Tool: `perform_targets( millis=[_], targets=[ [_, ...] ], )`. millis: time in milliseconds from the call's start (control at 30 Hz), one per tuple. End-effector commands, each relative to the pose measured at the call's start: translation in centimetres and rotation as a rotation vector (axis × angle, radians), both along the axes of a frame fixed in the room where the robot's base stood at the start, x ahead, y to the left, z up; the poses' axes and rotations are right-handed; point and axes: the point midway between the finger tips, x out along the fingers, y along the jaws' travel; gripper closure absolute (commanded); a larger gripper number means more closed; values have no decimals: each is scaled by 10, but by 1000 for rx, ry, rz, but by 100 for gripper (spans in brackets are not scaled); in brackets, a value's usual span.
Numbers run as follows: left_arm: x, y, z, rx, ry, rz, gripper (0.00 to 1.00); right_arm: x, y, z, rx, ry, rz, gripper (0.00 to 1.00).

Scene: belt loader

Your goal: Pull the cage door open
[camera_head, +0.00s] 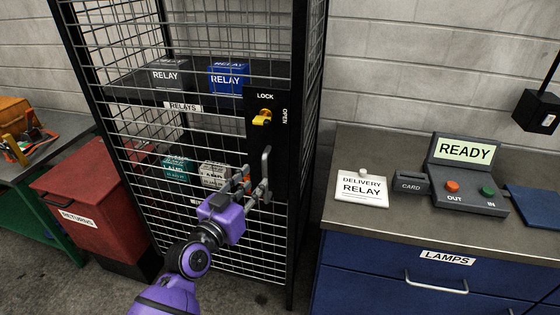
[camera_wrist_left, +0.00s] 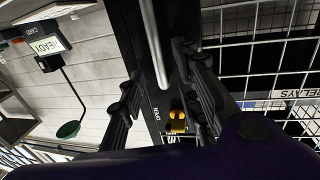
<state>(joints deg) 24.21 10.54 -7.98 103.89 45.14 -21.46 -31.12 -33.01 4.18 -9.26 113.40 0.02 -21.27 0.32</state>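The wire cage door (camera_head: 226,135) stands shut in its black frame. Its upright metal handle (camera_head: 265,172) is on the right edge, below a yellow lock knob (camera_head: 262,117) between the labels LOCK and OPEN. My left gripper (camera_head: 249,184) is at the handle with its fingers apart. In the left wrist view the handle (camera_wrist_left: 152,35) runs between the two open fingers (camera_wrist_left: 160,75), with gaps visible on both sides. The yellow knob (camera_wrist_left: 177,121) also shows there. I cannot tell whether a finger touches the handle. My right gripper is out of view.
Inside the cage are a blue relay box (camera_head: 229,77), a grey one (camera_head: 168,75) and smaller boxes below. A red returns bin (camera_head: 92,195) stands to the left. A blue lamps cabinet (camera_head: 430,275) with a control box (camera_head: 468,175) stands to the right.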

Motion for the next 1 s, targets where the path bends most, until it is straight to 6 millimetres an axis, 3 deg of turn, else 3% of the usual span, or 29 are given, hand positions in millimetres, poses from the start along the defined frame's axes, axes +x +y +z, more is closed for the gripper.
perform_targets(
  millis=[333,500,900,1000],
  targets=[
    [39,-22,2,14,-11,1,69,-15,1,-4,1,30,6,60],
    [59,-33,1,15,-10,1,69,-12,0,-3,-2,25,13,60],
    [67,-37,0,17,-9,2,69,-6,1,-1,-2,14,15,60],
    [67,-37,0,17,-9,2,81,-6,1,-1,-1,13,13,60]
  ],
)
